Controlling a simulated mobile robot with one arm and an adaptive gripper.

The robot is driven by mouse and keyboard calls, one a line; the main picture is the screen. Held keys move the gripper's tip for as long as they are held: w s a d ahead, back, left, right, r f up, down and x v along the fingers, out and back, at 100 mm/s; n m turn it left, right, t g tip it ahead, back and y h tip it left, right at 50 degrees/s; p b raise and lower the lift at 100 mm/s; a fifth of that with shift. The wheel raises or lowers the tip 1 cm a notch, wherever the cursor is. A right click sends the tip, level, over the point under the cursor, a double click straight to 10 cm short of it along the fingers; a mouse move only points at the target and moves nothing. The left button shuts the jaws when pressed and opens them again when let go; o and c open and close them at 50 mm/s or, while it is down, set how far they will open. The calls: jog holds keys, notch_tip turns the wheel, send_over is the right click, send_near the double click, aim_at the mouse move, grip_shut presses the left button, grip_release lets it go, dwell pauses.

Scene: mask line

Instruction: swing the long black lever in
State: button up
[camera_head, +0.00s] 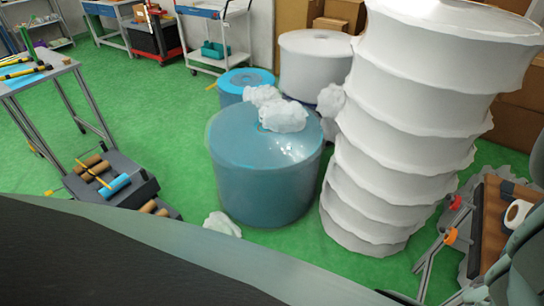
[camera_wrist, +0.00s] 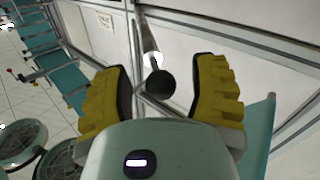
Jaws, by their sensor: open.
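In the wrist view my gripper (camera_wrist: 163,68) is open, with its two yellow ribbed fingers spread wide. A dark round knob (camera_wrist: 161,84) shows in the gap between the fingers. It looks like the end of the black lever, seen nearly end-on. I cannot tell how far the knob is from the fingers; no contact shows. The head view shows neither the lever nor my gripper.
In the wrist view a pale cabinet (camera_wrist: 255,65) with metal frame edges stands behind the knob. In the head view a blue drum (camera_head: 265,180) and a tall white stack (camera_head: 400,140) stand on the green floor. A metal table (camera_head: 40,75) is at left.

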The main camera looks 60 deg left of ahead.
jog(key=shift+c, duration=0.2)
grip_shut()
dwell(0.3)
